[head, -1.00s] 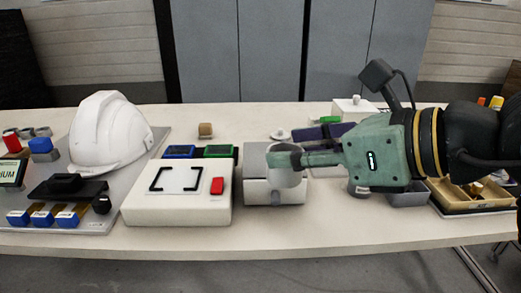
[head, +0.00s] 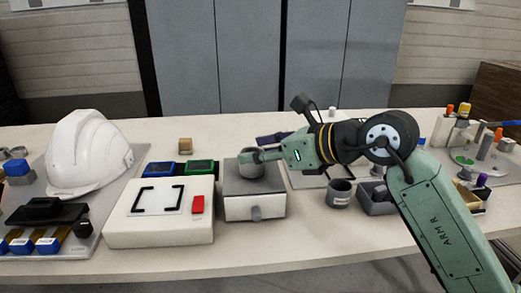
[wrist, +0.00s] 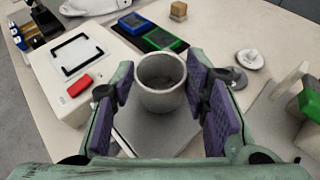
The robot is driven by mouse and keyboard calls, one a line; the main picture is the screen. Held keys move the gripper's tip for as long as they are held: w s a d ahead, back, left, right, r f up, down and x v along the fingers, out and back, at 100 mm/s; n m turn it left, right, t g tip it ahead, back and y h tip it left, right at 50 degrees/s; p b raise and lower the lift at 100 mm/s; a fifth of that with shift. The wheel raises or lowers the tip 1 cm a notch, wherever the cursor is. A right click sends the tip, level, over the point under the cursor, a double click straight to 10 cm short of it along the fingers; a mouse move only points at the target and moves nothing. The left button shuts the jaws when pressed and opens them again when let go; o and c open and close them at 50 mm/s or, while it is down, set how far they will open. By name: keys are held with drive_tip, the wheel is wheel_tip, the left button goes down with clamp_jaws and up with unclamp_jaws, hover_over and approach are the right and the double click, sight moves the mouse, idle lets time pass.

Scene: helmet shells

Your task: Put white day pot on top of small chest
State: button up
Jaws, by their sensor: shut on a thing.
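The white day pot (head: 252,168), a pale round cup open at the top, is upright over the small chest's top. The small chest (head: 254,207) is a grey-topped white box with a round grey knob in front. My gripper (head: 250,157) reaches in from the right and is shut on the pot. In the wrist view the pot (wrist: 163,98) sits between the two purple-padded fingers, with the chest's grey top (wrist: 150,138) below it. I cannot tell whether the pot's base touches the top.
A white box with a red button (head: 160,212) stands close left of the chest. A dark grey cup (head: 339,193) and a grey bin (head: 376,199) stand to the right. A white helmet (head: 88,155) is at the left. A wooden block (head: 185,145) lies behind.

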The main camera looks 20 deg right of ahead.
drive_tip(key=shift+f, duration=0.2)
drive_tip(key=o, duration=1)
drive_tip(key=shift+r, duration=0.1)
drive_tip(key=shift+r, duration=0.2)
drive_tip(key=b+v, duration=0.1)
drive_tip(key=v, duration=1.1)
drive_tip(key=shift+f, duration=0.1)
